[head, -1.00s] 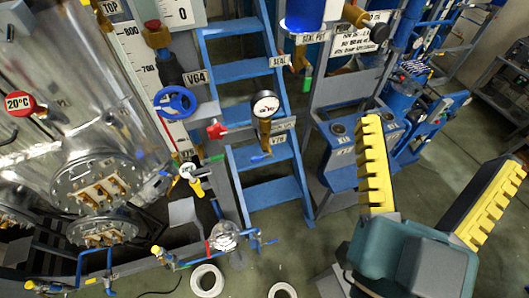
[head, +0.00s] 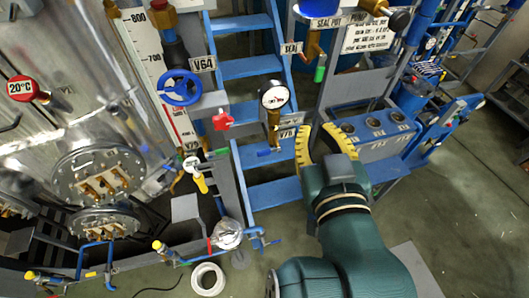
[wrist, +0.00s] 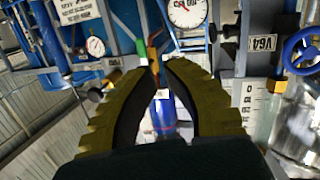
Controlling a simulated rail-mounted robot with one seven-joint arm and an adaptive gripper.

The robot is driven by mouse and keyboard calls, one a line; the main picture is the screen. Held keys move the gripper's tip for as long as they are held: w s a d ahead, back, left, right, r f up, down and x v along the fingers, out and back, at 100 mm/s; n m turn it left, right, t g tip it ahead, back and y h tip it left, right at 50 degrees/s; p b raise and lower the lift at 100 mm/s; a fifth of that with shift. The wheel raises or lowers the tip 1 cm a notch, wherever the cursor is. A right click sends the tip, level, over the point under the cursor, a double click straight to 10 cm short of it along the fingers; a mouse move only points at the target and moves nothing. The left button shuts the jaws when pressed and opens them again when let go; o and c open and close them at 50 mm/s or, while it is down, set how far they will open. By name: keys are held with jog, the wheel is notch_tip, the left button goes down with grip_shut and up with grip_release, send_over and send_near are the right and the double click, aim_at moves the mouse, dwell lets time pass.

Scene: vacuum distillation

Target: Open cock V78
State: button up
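The gauge (head: 274,95) stands on a brass-coloured fitting (head: 273,128) in front of the blue ladder. A white tag (head: 288,133) beside it seems to read V78, but it is too small to be sure. A small blue lever (head: 270,152) sits low on this fitting. My gripper (head: 318,127) is just right of the fitting, apart from the lever. Its ridged yellow fingers bow inward, and the wrist view shows a narrow gap between the tips (wrist: 158,70). Nothing is clearly held.
A blue handwheel (head: 180,88) tagged V64 and a red handle (head: 222,120) are to the left. A yellow-handled valve (head: 200,180) is lower left. A blue bench (head: 375,140) stands right of my gripper. White hose rings (head: 207,280) lie on the floor.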

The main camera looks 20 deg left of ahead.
jog(key=a+f+g+b, duration=0.1)
jog(key=f, duration=0.2)
jog(key=s+a+f+n+g+y+b, duration=0.1)
jog(key=a+f+b, duration=0.1)
jog(key=f, duration=0.1)
jog(key=a+f+g+y+b, duration=0.1)
jog(key=a+f, duration=0.1)
jog(key=f, duration=0.1)
jog(key=shift+s+b, duration=0.25)
jog(key=shift+b, duration=0.05)
grip_shut()
jog(key=shift+s+f, duration=0.15)
jog(key=shift+f, duration=0.05)
jog(key=p, duration=0.3)
send_over(269, 152)
notch_tip(269, 152, down, 2)
jog(key=f, duration=0.4)
jog(key=shift+s+a+f, duration=0.1)
jog(key=shift+s+f, duration=0.15)
jog(key=shift+s, duration=0.05)
